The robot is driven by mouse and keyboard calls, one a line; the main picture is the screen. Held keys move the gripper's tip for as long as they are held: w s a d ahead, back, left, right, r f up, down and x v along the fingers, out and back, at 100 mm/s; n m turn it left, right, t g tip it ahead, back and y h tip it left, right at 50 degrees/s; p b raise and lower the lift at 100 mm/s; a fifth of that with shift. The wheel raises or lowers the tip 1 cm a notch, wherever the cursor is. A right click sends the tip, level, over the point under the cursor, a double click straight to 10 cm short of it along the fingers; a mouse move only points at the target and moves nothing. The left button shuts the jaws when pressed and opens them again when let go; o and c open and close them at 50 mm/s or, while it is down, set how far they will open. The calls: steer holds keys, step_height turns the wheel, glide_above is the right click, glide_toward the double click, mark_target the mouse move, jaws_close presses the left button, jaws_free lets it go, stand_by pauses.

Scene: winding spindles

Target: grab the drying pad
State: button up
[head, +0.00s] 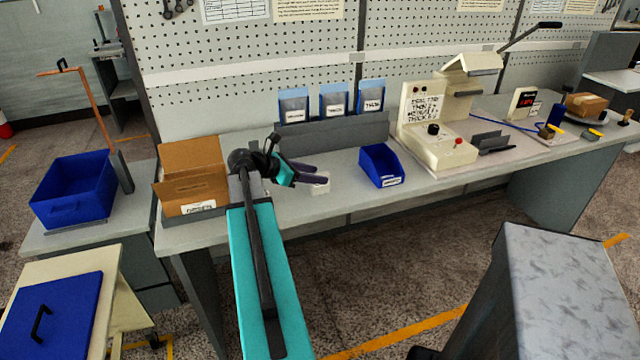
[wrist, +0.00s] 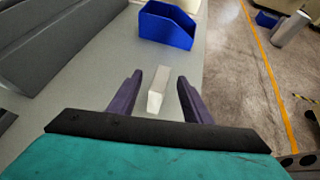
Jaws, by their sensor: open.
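A small white block, which looks like the drying pad (head: 321,187), lies on the grey workbench near its front edge. It also shows in the wrist view, as a pale upright-looking block (wrist: 158,90) framed between my two purple fingers. My gripper (head: 319,173) is open and empty. In the wrist view its fingertips (wrist: 159,79) are apart on either side of the pad, with gaps at both sides. I cannot tell exactly how far above the pad the fingers are.
A blue bin (head: 381,166) stands on the bench to the right of the pad, beyond the fingertips in the wrist view (wrist: 167,27). A cardboard box (head: 190,187) is at left. A grey rack (head: 335,134) with blue packets stands behind. A cream press (head: 437,140) is further right.

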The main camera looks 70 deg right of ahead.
jaws_close()
stand_by(0.3)
steer(key=shift+r, duration=0.1)
steer(key=shift+r+b, duration=0.35)
steer(key=shift+r, duration=1.2)
steer(key=s+a+b, duration=0.2)
steer(key=a+b, duration=0.1)
steer(key=a, duration=0.7)
steer(key=shift+a+r+b, duration=0.35)
steer(key=shift+a+r, duration=0.05)
steer(key=shift+r, duration=0.05)
steer(key=a+b, duration=0.1)
steer(key=b, duration=0.4)
steer(key=shift+a+b, duration=0.15)
steer(key=shift+b, duration=0.2)
steer(key=shift+s+a+r+b, duration=0.15)
steer(key=shift+a+b, duration=0.45)
steer(key=shift+b, duration=0.3)
steer(key=shift+s+a+r+b, duration=0.15)
steer(key=shift+a+b, duration=0.45)
steer(key=shift+b, duration=0.35)
steer(key=shift+s+a+r+b, duration=0.15)
steer(key=shift+a+b, duration=0.45)
steer(key=shift+b, duration=0.3)
